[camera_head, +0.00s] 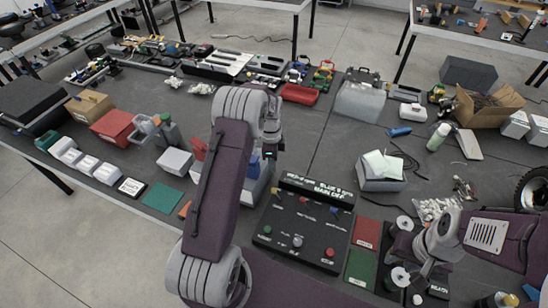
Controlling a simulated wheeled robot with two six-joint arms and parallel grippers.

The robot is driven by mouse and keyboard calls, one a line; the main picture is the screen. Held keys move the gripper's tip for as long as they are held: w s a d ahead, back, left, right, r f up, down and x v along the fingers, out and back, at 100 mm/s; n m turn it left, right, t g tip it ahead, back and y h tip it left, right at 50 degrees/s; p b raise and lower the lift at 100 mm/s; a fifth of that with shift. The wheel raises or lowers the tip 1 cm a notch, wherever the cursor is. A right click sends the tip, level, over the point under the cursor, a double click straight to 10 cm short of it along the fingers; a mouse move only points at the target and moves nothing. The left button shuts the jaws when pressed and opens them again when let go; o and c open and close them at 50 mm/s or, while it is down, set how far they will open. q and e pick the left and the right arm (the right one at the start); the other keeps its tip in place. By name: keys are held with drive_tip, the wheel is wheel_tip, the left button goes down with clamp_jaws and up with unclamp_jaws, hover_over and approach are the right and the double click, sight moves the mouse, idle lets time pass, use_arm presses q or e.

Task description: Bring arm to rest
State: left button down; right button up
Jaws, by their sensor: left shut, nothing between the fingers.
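My left arm, a purple link (217,190) with grey joints, rises from the bottom centre and bends at a grey elbow (243,105). Its small dark gripper (269,154) points down beside the purple link, above a grey bin (262,186); it is shut and empty. The bin is partly hidden by the arm. My right arm (494,236) comes in from the right edge. Its grey wrist end (440,240) is low over the table's right front, near white discs (404,223). The right fingers cannot be made out.
A black panel (305,228) with coloured knobs lies right of the left arm. Red (367,233) and green (360,267) mats lie beside it. A grey box (380,180), a cardboard box (487,105) and a black wheel (533,190) stand further right. The table's middle is partly clear.

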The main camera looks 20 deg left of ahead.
use_arm(q)
drive_tip(key=s+d+r+t+b, duration=0.2)
drive_tip(key=s+d+r+b, duration=0.4)
drive_tip(key=d, duration=0.1)
drive_tip(key=s+d+f+n+b, duration=0.1)
drive_tip(key=s+f+n, duration=0.3)
drive_tip(key=s+n, duration=1)
drive_tip(key=shift+f, duration=0.2)
